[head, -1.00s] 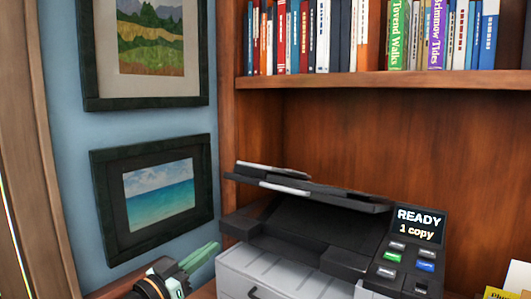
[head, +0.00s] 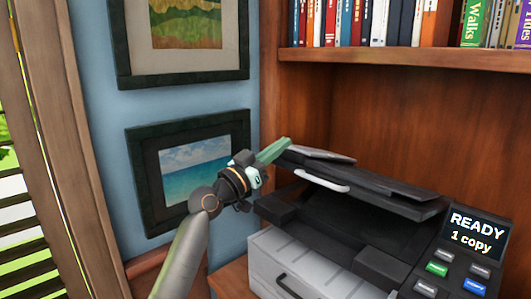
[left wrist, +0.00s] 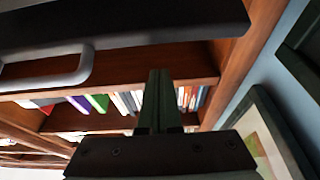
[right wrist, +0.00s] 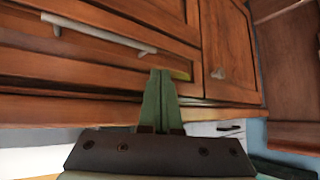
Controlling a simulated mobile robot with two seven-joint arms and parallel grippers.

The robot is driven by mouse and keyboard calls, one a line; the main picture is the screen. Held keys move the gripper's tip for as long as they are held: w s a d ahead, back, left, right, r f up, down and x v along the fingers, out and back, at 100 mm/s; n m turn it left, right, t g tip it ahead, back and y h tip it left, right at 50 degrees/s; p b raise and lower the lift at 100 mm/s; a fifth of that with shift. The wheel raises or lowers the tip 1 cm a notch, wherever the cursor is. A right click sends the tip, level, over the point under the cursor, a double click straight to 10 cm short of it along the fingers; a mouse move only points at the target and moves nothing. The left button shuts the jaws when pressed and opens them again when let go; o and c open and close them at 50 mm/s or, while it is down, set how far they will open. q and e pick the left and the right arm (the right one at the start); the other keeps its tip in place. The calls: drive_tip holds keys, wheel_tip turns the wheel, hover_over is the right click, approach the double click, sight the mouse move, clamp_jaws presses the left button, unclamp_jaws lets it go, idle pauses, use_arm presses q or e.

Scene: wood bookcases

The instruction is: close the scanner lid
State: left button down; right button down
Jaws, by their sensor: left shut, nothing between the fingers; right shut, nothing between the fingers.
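The scanner (head: 330,245) is a dark unit with a light grey drawer below, standing in the bookcase. Its dark lid (head: 385,192) is tilted up a little, leaving a gap above the scanner bed. A silver handle (head: 322,179) runs along the lid's front edge; a handle also shows at the left of the left wrist view (left wrist: 50,75). My left gripper (head: 286,143) is shut and empty, its green fingertips at the lid's upper left corner; I cannot tell whether they touch. My right gripper (right wrist: 160,75) is shut and empty, in front of wooden cabinet fronts, outside the head view.
A panel (head: 478,238) reading "READY 1 copy" with buttons is at the scanner's right. A shelf of books (head: 400,25) is above. Framed pictures hang on the blue wall at left (head: 200,165). A wooden drawer with a bar handle (right wrist: 100,35) is near my right gripper.

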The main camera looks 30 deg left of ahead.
use_arm(q)
drive_tip(key=shift+s+f, duration=0.15)
drive_tip(key=shift+f, duration=1.55)
drive_tip(key=shift+f, duration=0.1)
